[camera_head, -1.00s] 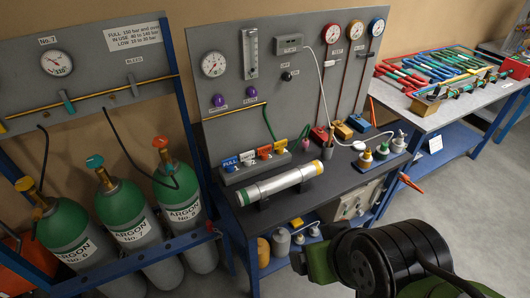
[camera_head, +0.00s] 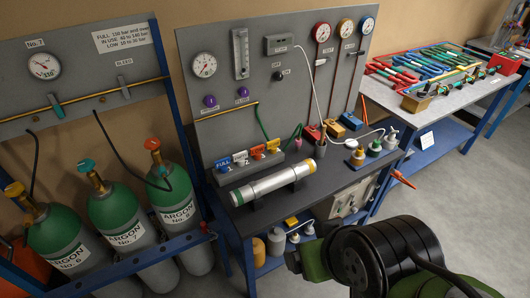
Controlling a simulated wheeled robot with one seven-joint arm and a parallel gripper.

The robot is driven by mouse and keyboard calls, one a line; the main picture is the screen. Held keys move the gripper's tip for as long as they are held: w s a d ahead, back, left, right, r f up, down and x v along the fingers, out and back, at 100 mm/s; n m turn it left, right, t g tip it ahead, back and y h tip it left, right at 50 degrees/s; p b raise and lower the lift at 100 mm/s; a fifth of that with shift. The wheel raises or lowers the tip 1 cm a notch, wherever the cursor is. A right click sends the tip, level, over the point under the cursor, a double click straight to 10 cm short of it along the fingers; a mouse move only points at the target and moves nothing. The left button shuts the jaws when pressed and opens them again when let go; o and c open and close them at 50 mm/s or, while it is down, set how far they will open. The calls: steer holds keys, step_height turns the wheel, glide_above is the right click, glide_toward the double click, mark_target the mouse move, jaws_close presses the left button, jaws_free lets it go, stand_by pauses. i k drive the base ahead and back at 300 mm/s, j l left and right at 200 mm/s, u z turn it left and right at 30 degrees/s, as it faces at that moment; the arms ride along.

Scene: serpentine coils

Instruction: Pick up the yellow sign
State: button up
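A row of small coloured signs stands in a grey holder (camera_head: 248,172) at the back of the dark workbench. My dark arm links show at the lower right, in front of the bench. My gripper's fingers are not in view.
A silver cylinder (camera_head: 272,184) lies on cradles in front of the holder. A gauge panel (camera_head: 285,75) stands behind. Green argon bottles (camera_head: 117,207) stand at left. Grey floor (camera_head: 470,210) is open at right.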

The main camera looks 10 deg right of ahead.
mark_target(272, 145)
steer(key=i+l+u, duration=0.2)
steer(key=u, duration=0.25)
steer(key=i+l+u, duration=0.15)
steer(key=l+u, duration=0.25)
steer(key=i+l+u, duration=0.15)
steer(key=u, duration=0.3)
steer(key=l+u, duration=1.3)
steer(key=j, duration=0.1)
